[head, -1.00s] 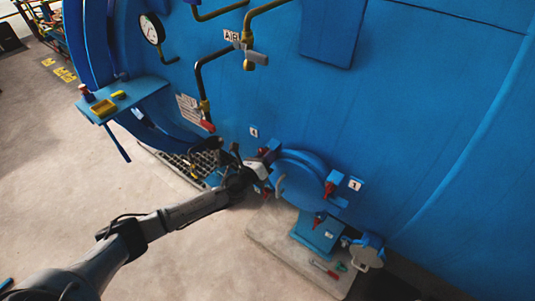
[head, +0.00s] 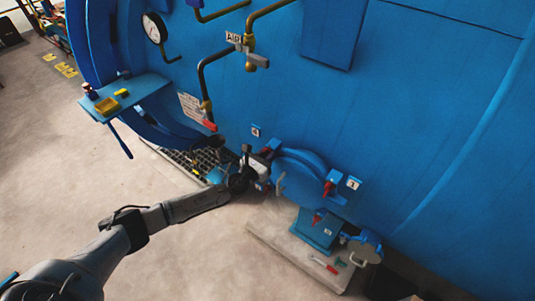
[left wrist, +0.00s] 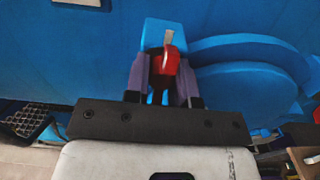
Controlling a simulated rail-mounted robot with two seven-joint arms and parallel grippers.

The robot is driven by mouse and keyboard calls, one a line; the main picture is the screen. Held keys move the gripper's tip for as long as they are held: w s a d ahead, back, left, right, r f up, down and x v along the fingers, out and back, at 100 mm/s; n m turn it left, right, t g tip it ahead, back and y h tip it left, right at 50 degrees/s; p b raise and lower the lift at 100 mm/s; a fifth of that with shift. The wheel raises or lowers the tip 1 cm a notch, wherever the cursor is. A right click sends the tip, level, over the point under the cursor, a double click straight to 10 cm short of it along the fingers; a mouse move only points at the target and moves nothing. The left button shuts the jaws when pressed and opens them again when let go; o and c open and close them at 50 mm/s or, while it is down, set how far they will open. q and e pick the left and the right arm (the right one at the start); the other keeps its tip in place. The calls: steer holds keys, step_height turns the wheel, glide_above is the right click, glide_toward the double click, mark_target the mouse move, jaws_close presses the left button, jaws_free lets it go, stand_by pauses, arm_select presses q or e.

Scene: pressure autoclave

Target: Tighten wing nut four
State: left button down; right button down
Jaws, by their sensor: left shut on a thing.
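Wing nut four is the red nut (left wrist: 166,62) on a blue lug at the rim of the round blue hatch (head: 298,172), near the label 4 (head: 256,131). My left gripper (head: 264,164) is at that nut in the head view, which partly hides it. In the left wrist view the two purple-grey fingers (left wrist: 162,84) stand on either side of the red nut and are shut on it. How far the nut is turned I cannot tell. My right gripper is not in view.
Another red wing nut (head: 329,187) sits near the label 1 (head: 353,183), and one (head: 317,219) is at the hatch's lower side. A floor grating (head: 176,160) lies left of the gripper. A red-handled tool (head: 324,264) lies on the pale slab below.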

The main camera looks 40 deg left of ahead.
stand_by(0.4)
arm_select(q)
steer(key=c, duration=1)
jaws_free()
steer(key=shift+o, duration=0.2)
